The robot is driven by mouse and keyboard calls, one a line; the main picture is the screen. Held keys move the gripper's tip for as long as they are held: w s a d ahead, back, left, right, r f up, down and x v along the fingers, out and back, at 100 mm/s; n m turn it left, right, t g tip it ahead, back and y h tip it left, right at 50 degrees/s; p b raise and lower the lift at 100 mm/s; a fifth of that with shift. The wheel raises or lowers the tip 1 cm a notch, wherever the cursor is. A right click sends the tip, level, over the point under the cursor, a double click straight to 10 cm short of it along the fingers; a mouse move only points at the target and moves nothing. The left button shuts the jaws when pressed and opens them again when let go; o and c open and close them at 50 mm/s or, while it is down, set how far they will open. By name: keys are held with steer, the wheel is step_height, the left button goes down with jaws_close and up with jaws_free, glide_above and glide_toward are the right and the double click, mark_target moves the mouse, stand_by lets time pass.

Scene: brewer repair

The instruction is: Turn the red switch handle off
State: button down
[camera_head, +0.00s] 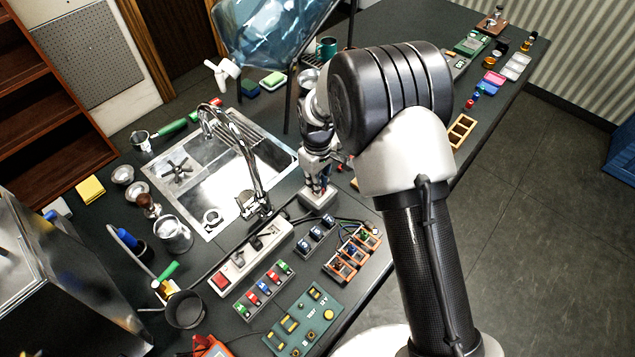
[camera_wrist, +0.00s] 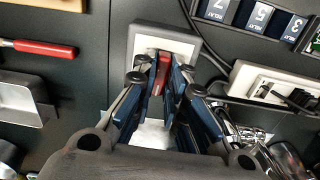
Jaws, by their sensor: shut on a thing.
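The red switch handle (camera_wrist: 164,70) stands on a pale grey switch box (camera_wrist: 188,43) in the wrist view. My gripper (camera_wrist: 162,78) is over the box, with its blue-lined fingers closed on the two sides of the red handle. In the head view my gripper (camera_head: 318,180) reaches down to the switch box (camera_head: 317,198), to the right of the sink. The red handle is mostly hidden there by the fingers. I cannot tell the handle's exact tilt.
A power strip (camera_head: 251,256) with plugs and the sink tap (camera_head: 254,180) are left of the gripper. Relay blocks (camera_head: 315,235) and an orange terminal rack (camera_head: 352,254) stand close in front. A red-handled tool (camera_wrist: 40,47) lies left in the wrist view.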

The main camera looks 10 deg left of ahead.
steer(key=shift+n, duration=0.3)
steer(key=c, duration=1.6)
jaws_free()
step_height(320, 180, up, 12)
